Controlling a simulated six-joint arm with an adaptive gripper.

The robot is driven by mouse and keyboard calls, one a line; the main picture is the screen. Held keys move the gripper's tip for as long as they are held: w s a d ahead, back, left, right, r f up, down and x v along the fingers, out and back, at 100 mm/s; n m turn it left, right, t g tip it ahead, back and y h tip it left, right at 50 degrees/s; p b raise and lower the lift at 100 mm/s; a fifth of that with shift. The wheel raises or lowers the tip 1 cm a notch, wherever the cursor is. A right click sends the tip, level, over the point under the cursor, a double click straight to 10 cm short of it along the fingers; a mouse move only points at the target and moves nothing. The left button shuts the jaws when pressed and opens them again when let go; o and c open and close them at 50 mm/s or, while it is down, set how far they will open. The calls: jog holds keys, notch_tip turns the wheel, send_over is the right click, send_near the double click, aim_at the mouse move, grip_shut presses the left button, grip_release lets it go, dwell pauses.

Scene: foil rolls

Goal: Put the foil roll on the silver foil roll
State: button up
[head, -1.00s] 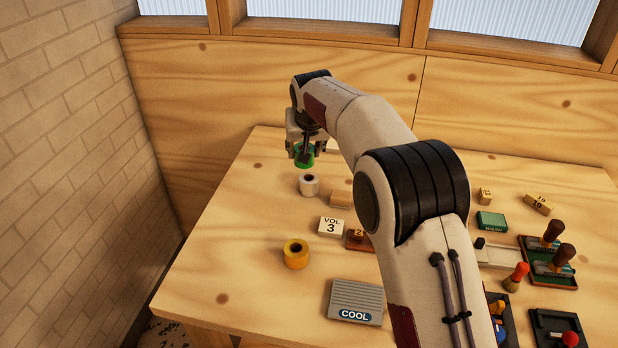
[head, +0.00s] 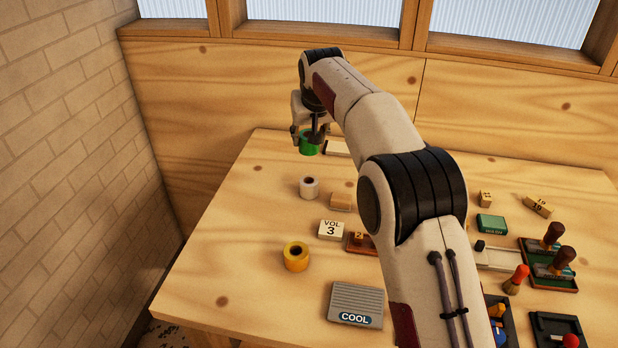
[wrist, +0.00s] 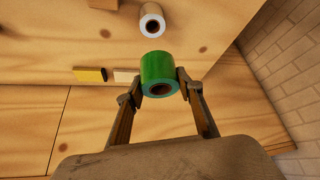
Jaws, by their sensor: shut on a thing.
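A green foil roll (head: 309,146) is held in my gripper (head: 310,138) near the far left of the table. In the wrist view the green roll (wrist: 159,73) sits between the two fingertips (wrist: 159,84), its dark hole facing the camera. The silver foil roll (head: 309,187) stands upright on the table, nearer the front than the held roll and apart from it. It also shows in the wrist view (wrist: 152,20), beyond the green roll. A yellow foil roll (head: 296,256) stands nearer the front edge.
Wooden blocks (head: 340,201), a VOL 3 block (head: 331,230) and a grey COOL box (head: 356,304) stand on the table (head: 235,235). Stamps (head: 552,236) and a green box (head: 491,224) are at right. A brick wall (head: 70,150) is at left. The table left of the rolls is clear.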

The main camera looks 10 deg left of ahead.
jog(key=shift+f, duration=3)
jog(key=shift+f, duration=0.15)
jog(key=shift+f, duration=1.7)
jog(key=shift+f, duration=0.15)
jog(key=o, duration=1.1)
jog(key=shift+o, duration=0.2)
jog(key=shift+r, duration=0.2)
jog(key=v, duration=1.1)
jog(key=shift+r, duration=0.35)
